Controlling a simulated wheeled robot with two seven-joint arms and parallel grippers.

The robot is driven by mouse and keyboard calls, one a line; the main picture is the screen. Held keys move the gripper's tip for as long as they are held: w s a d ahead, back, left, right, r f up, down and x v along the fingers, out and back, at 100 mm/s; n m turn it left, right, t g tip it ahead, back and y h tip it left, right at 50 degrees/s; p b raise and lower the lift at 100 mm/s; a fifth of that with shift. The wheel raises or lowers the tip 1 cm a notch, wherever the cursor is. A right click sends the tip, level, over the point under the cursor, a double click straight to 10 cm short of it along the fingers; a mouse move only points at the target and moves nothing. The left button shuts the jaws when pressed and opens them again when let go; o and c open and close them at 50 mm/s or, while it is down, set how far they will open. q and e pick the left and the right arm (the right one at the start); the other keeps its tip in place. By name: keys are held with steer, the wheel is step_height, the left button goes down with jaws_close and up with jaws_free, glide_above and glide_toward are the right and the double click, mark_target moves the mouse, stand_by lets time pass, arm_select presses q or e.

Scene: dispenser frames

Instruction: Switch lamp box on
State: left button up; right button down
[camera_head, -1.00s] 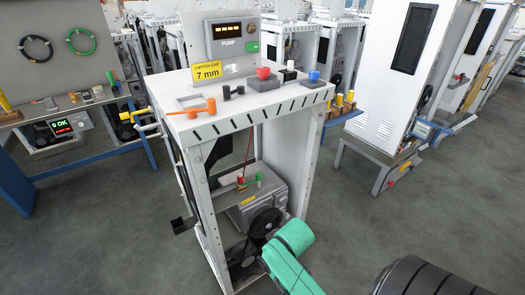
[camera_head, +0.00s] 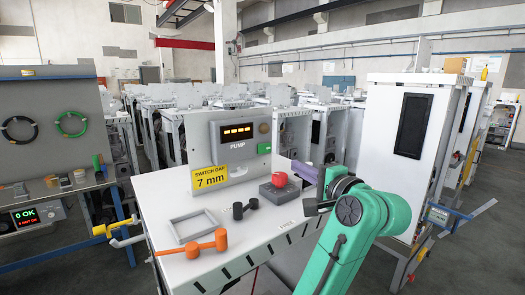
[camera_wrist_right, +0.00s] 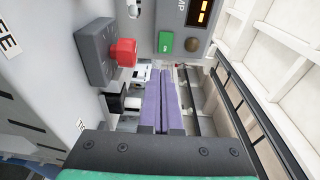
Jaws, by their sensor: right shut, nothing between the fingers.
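My right gripper (camera_head: 308,174) reaches in from the right over the white worktop; its purple fingers are shut and empty, and they also show in the right wrist view (camera_wrist_right: 160,95). Just left of it, a red mushroom button (camera_head: 280,179) sits on a grey box. In the wrist view the red button (camera_wrist_right: 123,52) is left of the fingers, and a small black part (camera_wrist_right: 116,97) lies lower, close to them. A green switch (camera_head: 264,148) is on the pump panel (camera_head: 237,145). I cannot tell which part is the lamp box; the gripper hides some of the worktop. My left gripper is not in view.
An orange lever (camera_head: 200,243), a grey frame (camera_head: 192,225) and a black lever (camera_head: 245,208) lie on the worktop (camera_head: 160,190). A yellow 7 mm sign (camera_head: 209,178) stands behind them. A white cabinet (camera_head: 410,125) stands at the right, a bench (camera_head: 60,195) at the left.

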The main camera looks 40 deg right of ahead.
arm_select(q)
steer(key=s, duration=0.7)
arm_select(e)
steer(key=s+r, duration=0.2)
steer(key=s, duration=0.2)
steer(key=p, duration=0.3)
glide_toward(269, 148)
steer(key=shift+w+a+r, duration=0.1)
steer(key=shift+w+r, duration=0.05)
steer(key=shift+w, duration=0.25)
steer(key=w+p, duration=0.1)
steer(key=w, duration=0.1)
steer(key=w+d+p, duration=0.1)
steer(key=w, duration=0.2)
steer(key=shift+w+d+p, duration=0.1)
steer(key=shift+w+p, duration=0.2)
steer(key=shift+p, duration=0.05)
steer(key=shift+w+f, duration=0.2)
steer(key=shift+w, duration=0.1)
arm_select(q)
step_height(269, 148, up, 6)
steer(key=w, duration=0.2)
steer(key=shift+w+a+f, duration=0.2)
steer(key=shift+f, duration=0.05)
arm_select(e)
steer(key=shift+s, duration=0.1)
